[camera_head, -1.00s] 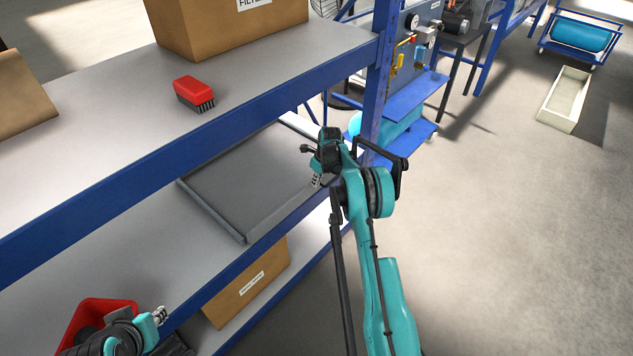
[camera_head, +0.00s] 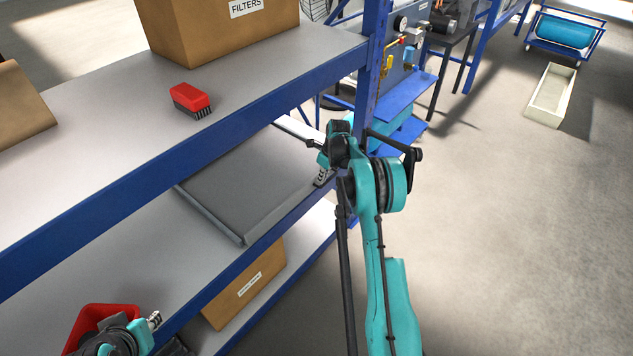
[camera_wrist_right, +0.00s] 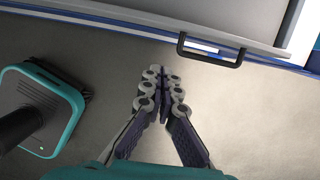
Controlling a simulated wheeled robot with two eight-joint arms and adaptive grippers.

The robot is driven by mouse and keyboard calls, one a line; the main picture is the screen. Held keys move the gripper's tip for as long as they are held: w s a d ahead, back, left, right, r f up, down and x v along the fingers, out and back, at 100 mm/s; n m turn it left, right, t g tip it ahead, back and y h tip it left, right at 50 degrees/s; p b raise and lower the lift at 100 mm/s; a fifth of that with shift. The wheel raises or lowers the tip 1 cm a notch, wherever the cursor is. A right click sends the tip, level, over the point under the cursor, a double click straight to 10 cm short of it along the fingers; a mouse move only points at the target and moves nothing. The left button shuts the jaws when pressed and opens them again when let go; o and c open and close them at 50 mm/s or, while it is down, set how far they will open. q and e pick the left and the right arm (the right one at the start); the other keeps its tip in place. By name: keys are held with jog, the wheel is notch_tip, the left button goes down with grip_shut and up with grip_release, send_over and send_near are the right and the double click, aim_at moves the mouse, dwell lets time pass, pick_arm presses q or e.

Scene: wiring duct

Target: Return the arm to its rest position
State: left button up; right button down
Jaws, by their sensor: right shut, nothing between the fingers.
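My right arm reaches up through the middle of the head view, beside the blue shelf rack. Its gripper (camera_head: 322,178) is at the front edge of the middle shelf level, near the grey tray (camera_head: 235,185). In the right wrist view the right gripper (camera_wrist_right: 163,76) is shut and empty, with its fingers together over bare floor. My left gripper (camera_head: 154,320) shows small at the lower left, by a red bin (camera_head: 75,328). Whether its fingers are open is too small to tell.
A black handle (camera_wrist_right: 211,61) on a grey panel lies beyond the right fingertips in the wrist view. The upper shelf holds a red brush (camera_head: 190,98) and a cardboard box (camera_head: 215,35). Another box (camera_head: 245,285) sits low down.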

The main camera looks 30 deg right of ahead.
jog(key=shift+p+v, duration=0.45)
jog(key=shift+v, duration=1.45)
jog(key=s+a+r+n+t+h, duration=0.1)
jog(key=s+a+r+n, duration=0.65)
jog(key=r, duration=0.25)
jog(key=s+a+r+n+t, duration=0.1)
jog(key=s+a+r+n, duration=0.65)
jog(key=r, duration=0.25)
jog(key=s+a+f+n+t, duration=0.1)
jog(key=s+a+n, duration=0.3)
jog(key=s+n, duration=0.4)
jog(key=s+a+f+n+t, duration=0.1)
jog(key=s+a+n, duration=0.4)
jog(key=s, duration=0.8)
jog(key=shift+n+t, duration=0.3)
jog(key=shift+n, duration=1.4)
jog(key=shift+f, duration=0.1)
